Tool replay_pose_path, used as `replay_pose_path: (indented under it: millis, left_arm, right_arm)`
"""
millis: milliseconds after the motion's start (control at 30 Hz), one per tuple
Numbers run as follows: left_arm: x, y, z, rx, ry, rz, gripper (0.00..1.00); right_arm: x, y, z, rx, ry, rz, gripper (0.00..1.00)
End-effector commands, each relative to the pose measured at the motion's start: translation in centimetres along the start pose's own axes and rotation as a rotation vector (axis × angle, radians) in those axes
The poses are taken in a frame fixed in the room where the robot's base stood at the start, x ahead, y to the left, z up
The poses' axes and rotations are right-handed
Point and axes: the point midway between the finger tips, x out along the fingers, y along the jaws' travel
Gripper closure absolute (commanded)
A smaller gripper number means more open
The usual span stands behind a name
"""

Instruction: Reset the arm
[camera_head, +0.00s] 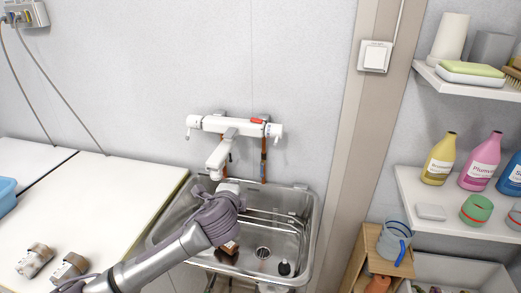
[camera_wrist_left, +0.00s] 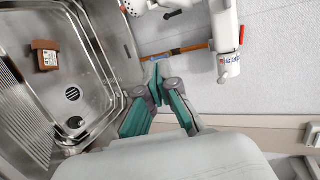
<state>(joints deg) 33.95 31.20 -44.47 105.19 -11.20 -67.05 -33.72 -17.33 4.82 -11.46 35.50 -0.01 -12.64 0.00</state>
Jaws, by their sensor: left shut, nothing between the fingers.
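My left arm reaches from the lower left over the steel sink (camera_head: 295,240) in the head view. Its wrist hides the left part of the basin and most of the gripper. In the left wrist view my left gripper (camera_wrist_left: 156,82) has its green fingers together at the tips, with nothing between them. It is above the sink's rim, near the white faucet (camera_head: 217,155). A small brown box (camera_wrist_left: 45,55) lies in the basin, apart from the gripper; in the head view it is partly hidden by the wrist. My right gripper is not in view.
A white counter (camera_head: 110,190) is left of the sink, with two brown-and-clear items (camera_head: 36,260) near my arm and a blue tub (camera_head: 6,194) at the edge. Shelves with bottles (camera_head: 438,158) stand right. The faucet and pipes (camera_head: 264,155) are close behind the gripper.

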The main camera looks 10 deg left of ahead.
Motion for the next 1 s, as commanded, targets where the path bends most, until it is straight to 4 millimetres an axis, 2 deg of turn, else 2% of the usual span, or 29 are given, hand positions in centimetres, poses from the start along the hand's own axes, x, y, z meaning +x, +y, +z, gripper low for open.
replay_pose_path:
  millis: [67, 167, 267, 333, 400, 500, 700, 1000]
  left_arm:
    - [-0.4, 0.9, -0.3, -0.024, 0.008, 0.019, 1.00]
    - [-1.9, 4.0, -1.3, -0.120, 0.026, 0.089, 1.00]
    - [-4.9, 9.2, -2.3, -0.301, 0.036, 0.218, 1.00]
    - [-7.9, 13.2, -2.5, -0.460, 0.020, 0.329, 1.00]
    - [-10.9, 16.6, -2.1, -0.618, -0.018, 0.433, 1.00]
    - [-14.7, 20.3, -1.2, -0.792, -0.088, 0.548, 1.00]
    - [-20.3, 24.9, 0.8, -1.011, -0.226, 0.690, 1.00]
    - [-27.1, 29.1, 3.5, -1.221, -0.427, 0.815, 1.00]
  right_arm:
    - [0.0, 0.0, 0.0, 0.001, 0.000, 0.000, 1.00]
    - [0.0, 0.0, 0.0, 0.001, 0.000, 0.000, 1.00]
    - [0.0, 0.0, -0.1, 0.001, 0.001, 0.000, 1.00]
    - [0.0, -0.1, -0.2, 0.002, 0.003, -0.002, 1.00]
    - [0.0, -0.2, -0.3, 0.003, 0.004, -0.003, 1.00]
    - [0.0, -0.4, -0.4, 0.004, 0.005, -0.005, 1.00]
    - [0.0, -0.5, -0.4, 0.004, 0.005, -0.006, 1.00]
    - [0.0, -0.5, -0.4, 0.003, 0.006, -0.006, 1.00]
